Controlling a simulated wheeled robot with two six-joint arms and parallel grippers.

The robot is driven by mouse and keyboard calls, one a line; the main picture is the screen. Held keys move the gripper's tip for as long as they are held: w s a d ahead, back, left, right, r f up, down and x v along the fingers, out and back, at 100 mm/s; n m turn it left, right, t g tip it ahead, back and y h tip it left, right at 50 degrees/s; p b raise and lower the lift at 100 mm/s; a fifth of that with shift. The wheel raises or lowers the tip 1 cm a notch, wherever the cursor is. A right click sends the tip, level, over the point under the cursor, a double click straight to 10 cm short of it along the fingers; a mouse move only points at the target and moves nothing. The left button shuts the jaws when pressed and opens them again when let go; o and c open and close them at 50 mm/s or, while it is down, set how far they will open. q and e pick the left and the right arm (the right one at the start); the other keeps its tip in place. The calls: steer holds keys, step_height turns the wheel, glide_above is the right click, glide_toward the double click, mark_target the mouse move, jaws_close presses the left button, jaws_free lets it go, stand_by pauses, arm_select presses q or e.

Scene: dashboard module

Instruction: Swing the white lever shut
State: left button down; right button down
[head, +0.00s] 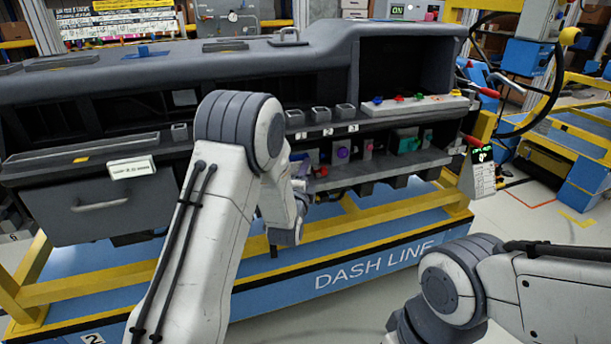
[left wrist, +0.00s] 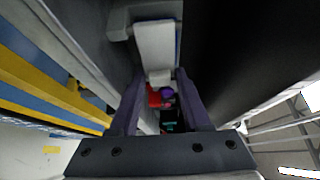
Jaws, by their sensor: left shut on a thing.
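In the left wrist view a pale, flat lever (left wrist: 154,45) runs down from a grey mount at the top to the tips of my left gripper (left wrist: 161,76). The two dark fingers are shut on its near end. In the head view my left arm reaches to the lower shelf of the dashboard module (head: 200,60). There the arm hides most of the gripper and the lever. My right arm shows at the lower right, with its gripper out of view.
The lower shelf holds a purple knob (head: 343,153) and a green part (head: 408,145). Several coloured knobs sit on a white strip (head: 425,105) above. A yellow rail (head: 345,222) runs below the dashboard. A black steering wheel (head: 553,80) stands at the right.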

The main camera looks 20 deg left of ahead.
arm_select(q)
steer(key=shift+w+n+g+y, duration=0.15)
steer(key=shift+w+n+y, duration=0.1)
steer(key=shift+n+y, duration=0.35)
steer(key=shift+w+n+g+y, duration=0.2)
steer(key=shift+n+y, duration=0.1)
steer(key=shift+y, duration=0.5)
steer(key=c, duration=0.6)
jaws_free()
steer(key=v, duration=1)
steer(key=shift+s, duration=0.25)
